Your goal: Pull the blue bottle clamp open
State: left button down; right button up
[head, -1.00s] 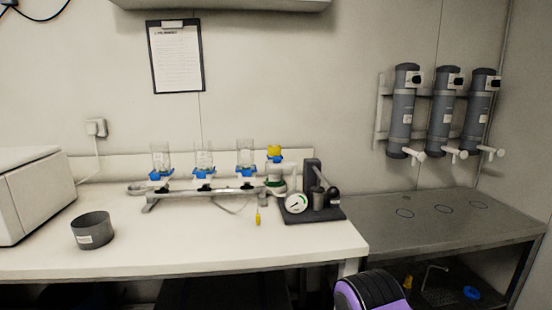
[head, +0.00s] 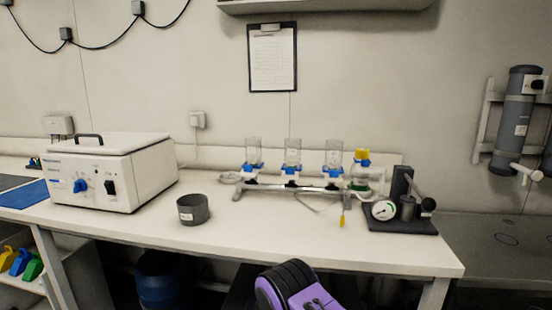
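A filtration manifold (head: 262,187) stands on the white bench. It carries several clear funnels, with blue clamps at their bases: a left one (head: 253,168), a middle one (head: 292,170) and a right one (head: 332,171). At its right end is a bottle (head: 366,178) with a yellow top (head: 362,155) and a blue piece (head: 362,163) below that top. I cannot tell from here whether any clamp is open or shut. Neither of my grippers is in view. A purple and black part at the bottom edge looks like mine.
A white box-shaped device (head: 110,172) and a grey round pot (head: 193,209) stand on the bench (head: 300,240) left of the manifold. A pump with a gauge (head: 400,208) stands to its right. The front middle of the bench is clear.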

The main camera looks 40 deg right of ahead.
aim_at(363, 163)
jog(key=u, duration=0.65)
jog(key=k, duration=0.95)
jog(key=z, duration=1.6)
jog(key=i, duration=0.45)
jog(key=z, duration=0.05)
